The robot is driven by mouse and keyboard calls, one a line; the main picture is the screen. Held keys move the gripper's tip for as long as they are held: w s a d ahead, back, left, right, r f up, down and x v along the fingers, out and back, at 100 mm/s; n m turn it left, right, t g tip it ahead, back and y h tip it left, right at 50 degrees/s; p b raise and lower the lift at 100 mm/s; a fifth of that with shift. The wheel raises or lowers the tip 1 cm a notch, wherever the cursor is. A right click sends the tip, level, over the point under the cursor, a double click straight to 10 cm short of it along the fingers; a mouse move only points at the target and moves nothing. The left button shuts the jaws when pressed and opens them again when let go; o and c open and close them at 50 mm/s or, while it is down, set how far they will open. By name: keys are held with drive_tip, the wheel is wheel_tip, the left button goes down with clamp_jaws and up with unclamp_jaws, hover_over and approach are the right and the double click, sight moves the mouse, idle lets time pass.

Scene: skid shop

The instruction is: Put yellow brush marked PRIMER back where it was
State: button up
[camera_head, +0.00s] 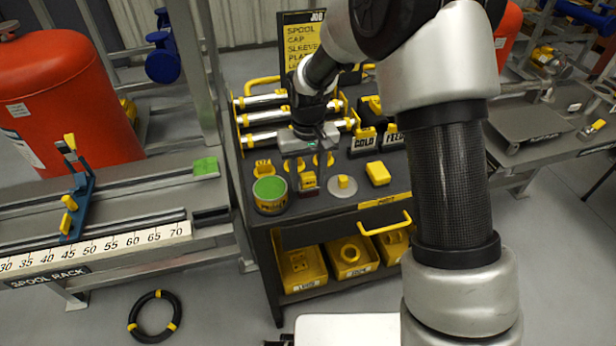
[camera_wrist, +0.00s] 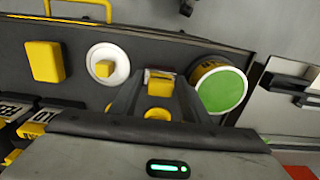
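My gripper (camera_head: 309,187) points down over the front of the dark cart top. Its two fingers stand apart in the wrist view (camera_wrist: 160,76). A small yellow block with a dark reddish part (camera_head: 308,181) shows between and beyond the fingers, also in the wrist view (camera_wrist: 160,86). Narrow gaps seem to show on both sides of it. I cannot tell whether it is the brush; no PRIMER lettering is readable. A can with a green top and yellow band (camera_head: 270,190) stands left of the gripper, and on the right in the wrist view (camera_wrist: 221,90).
A pale disc with a yellow knob (camera_head: 343,186) and a yellow block (camera_head: 378,173) lie right of the gripper. Yellow-ended silver rollers (camera_head: 262,118) and lettered plates lie behind. Yellow bins (camera_head: 351,257) fill the lower shelf. A spool rack with a scale (camera_head: 95,251) stands left.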

sight(308, 175)
drive_tip(key=o, duration=0.4)
drive_tip(key=shift+r, duration=0.15)
wheel_tip(308, 175, up, 12)
drive_tip(key=p, duration=0.2)
drive_tip(key=s+d+r+m+t, duration=0.1)
drive_tip(key=s+d+r+t, duration=0.2)
drive_tip(key=s+d+r, duration=0.8)
drive_tip(key=shift+s+d+r+m+t, duration=0.35)
drive_tip(key=shift+s+d+r+t, duration=0.15)
drive_tip(key=shift+s, duration=1.5)
drive_tip(key=shift+s+d+r+m+t, duration=0.45)
drive_tip(key=shift+s+d, duration=0.2)
drive_tip(key=shift+s, duration=1.35)
drive_tip(key=shift+s+d+r+m+t, duration=0.35)
drive_tip(key=shift+s+d+r, duration=0.2)
drive_tip(key=shift+s, duration=1.45)
